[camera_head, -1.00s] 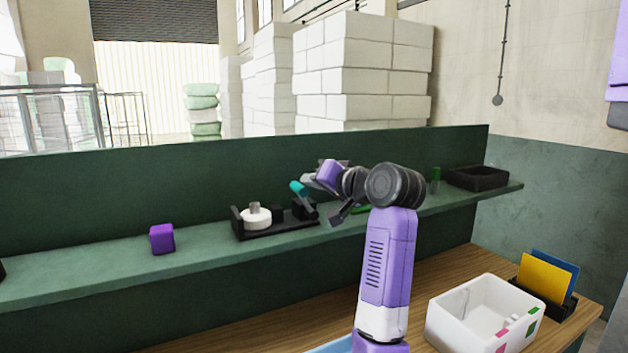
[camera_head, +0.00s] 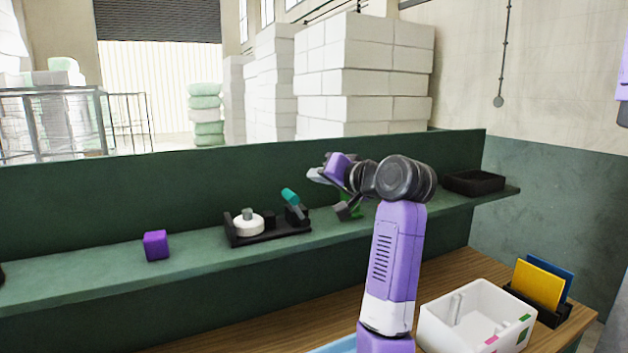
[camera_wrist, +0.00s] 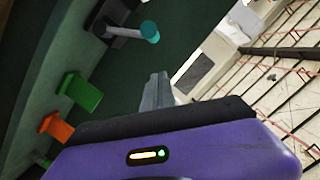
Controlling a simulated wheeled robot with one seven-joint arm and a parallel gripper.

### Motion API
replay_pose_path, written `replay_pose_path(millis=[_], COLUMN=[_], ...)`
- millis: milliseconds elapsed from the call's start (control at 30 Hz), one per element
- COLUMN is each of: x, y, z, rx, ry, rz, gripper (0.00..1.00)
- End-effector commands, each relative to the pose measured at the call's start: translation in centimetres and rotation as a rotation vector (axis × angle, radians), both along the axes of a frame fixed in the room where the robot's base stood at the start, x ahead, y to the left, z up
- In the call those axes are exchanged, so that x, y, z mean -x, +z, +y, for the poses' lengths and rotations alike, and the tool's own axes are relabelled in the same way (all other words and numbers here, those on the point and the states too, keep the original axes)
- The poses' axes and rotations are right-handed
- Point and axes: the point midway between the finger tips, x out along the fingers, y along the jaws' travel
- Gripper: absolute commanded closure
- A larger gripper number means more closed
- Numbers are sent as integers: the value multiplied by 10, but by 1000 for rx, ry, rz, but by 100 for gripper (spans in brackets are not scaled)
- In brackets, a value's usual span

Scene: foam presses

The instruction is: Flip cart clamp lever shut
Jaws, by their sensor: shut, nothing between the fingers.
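The cart clamp lever (camera_head: 297,207) stands raised and tilted at the right end of the black cart (camera_head: 262,236) on the green shelf. Its teal handle (camera_head: 290,196) points up and left. A white round piece (camera_head: 248,225) sits in the cart's left part. My gripper (camera_head: 316,176) is to the right of and above the lever, apart from it. In the wrist view my gripper (camera_wrist: 157,90) is shut and empty.
A purple cube (camera_head: 156,245) lies left of the cart on the shelf (camera_head: 90,275). A green block (camera_wrist: 80,91) and an orange block (camera_wrist: 57,128) are close by in the wrist view. A black tray (camera_head: 474,182) stands at the shelf's right end. The back panel rises behind.

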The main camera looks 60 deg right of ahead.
Motion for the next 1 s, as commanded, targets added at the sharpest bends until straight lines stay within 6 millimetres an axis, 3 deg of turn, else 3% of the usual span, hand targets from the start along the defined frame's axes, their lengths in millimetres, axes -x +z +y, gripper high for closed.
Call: replay_pose_path(millis=[200, 400, 1000], x=[38, 62, 68], y=[6, 11, 13], z=[16, 25, 28], rx=[4, 1, 0], ry=[0, 0, 2], rz=[-4, -3, -1], gripper=[100, 100, 100])
